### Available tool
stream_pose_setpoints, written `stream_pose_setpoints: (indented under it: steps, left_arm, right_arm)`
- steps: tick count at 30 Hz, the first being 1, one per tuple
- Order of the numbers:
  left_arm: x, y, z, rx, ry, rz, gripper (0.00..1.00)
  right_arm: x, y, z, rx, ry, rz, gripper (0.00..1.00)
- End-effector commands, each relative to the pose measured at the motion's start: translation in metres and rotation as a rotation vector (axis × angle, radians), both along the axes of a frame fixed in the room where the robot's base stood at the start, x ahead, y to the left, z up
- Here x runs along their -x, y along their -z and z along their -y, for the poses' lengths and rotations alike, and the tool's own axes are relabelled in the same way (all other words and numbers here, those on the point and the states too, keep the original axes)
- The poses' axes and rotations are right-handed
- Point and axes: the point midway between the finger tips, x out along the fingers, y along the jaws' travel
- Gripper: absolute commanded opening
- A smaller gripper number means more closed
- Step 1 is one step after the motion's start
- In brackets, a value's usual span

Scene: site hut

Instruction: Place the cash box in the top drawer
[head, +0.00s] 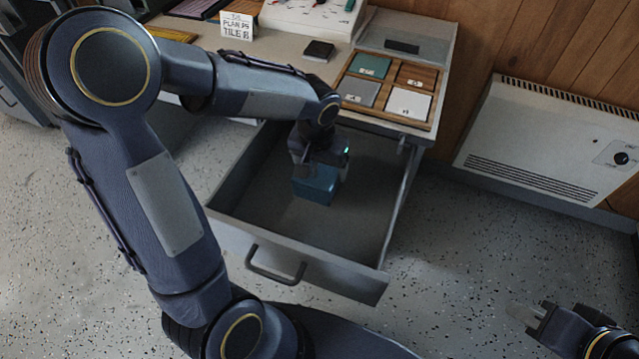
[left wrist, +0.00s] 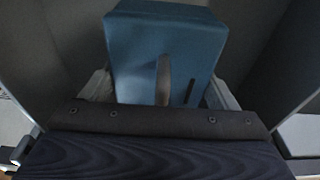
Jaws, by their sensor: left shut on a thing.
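The blue cash box (head: 316,185) is inside the open top drawer (head: 352,268), toward its back. My left gripper (head: 318,163) reaches down into the drawer from above and is shut on the box. In the left wrist view the blue box (left wrist: 168,50) fills the space between the two fingers of my left gripper (left wrist: 160,92). I cannot tell whether the box touches the drawer floor. My right gripper (head: 527,314) is at the lower right of the head view, away from the drawer; its finger gap is not clear.
The desk top above the drawer holds a wooden tray (head: 434,104) with several coloured tiles, a small black block (head: 318,51) and a sign card (head: 237,25). A white heater (head: 545,140) stands against the wood wall at right. The speckled floor in front is clear.

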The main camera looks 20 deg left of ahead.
Motion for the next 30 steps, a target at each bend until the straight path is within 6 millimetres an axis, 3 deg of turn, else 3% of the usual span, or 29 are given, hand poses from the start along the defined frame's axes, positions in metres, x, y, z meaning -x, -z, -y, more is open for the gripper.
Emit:
stream_pose_setpoints:
  steps: [10,24,25,29,30]
  left_arm:
    - [0.0,0.048,0.0,0.0,0.0,0.0,0.4]
    - [-0.001,0.056,0.0,0.0,0.0,0.002,0.4]
    - [0.0,0.057,0.0,0.0,0.0,0.0,0.83]
    - [0.0,0.056,0.0,0.0,0.0,0.0,1.0]
    - [0.0,0.056,0.0,0.0,0.0,0.0,1.0]
  right_arm:
    - [0.0,0.017,0.0,0.0,0.0,0.0,0.25]
    - [0.0,0.022,0.0,0.0,0.0,0.0,0.25]
    - [0.0,0.021,0.0,0.0,0.0,-0.001,0.25]
    - [0.0,0.02,0.0,0.0,0.0,0.0,0.25]
    - [0.0,0.02,0.0,0.0,0.0,0.0,0.25]
